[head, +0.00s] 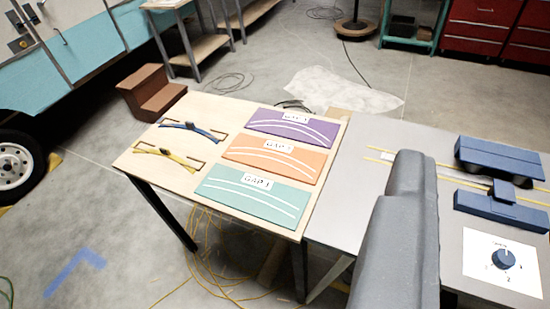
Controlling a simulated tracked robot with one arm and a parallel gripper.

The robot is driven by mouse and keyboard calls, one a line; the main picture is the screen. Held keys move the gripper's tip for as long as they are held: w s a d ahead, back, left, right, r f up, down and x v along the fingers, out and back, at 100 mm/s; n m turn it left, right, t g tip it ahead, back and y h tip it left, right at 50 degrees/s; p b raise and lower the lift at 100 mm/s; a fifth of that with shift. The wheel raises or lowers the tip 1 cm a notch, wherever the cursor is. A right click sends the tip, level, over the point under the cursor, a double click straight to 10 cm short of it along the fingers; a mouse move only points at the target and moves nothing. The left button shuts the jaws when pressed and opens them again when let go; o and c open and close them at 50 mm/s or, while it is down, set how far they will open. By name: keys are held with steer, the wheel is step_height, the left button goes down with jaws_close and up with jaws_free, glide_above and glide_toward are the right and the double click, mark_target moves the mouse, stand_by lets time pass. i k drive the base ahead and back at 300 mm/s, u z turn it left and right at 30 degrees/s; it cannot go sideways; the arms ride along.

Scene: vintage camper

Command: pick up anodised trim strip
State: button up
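A curved blue strip (192,130) with a dark knob at its middle lies at the left of the wooden tabletop (150,143). A curved yellow strip (166,156), also with a dark knob, lies in front of it. Each lies by a thin dark outline. I cannot tell which is the anodised trim strip. Two long dark grey parts, probably my gripper (398,225), stand side by side at the lower right, well apart from both strips. I cannot tell whether they are open or shut, and I see nothing held between them.
Purple (293,129), orange (273,157) and teal (254,194) panels with white curved lines and labels lie right of the strips. A grey bench (350,190) adjoins, with blue blocks (500,158), gold bars and a dial (504,258). Brown steps (152,92) stand behind; cables lie on the floor.

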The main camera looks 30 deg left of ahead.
mark_target(163, 151)
steer(key=u, duration=1.4)
steer(key=k, duration=0.95)
steer(key=u, duration=0.55)
steer(key=i, duration=1.75)
steer(key=z, duration=0.9)
steer(key=i, duration=0.95)
steer(key=z, duration=0.75)
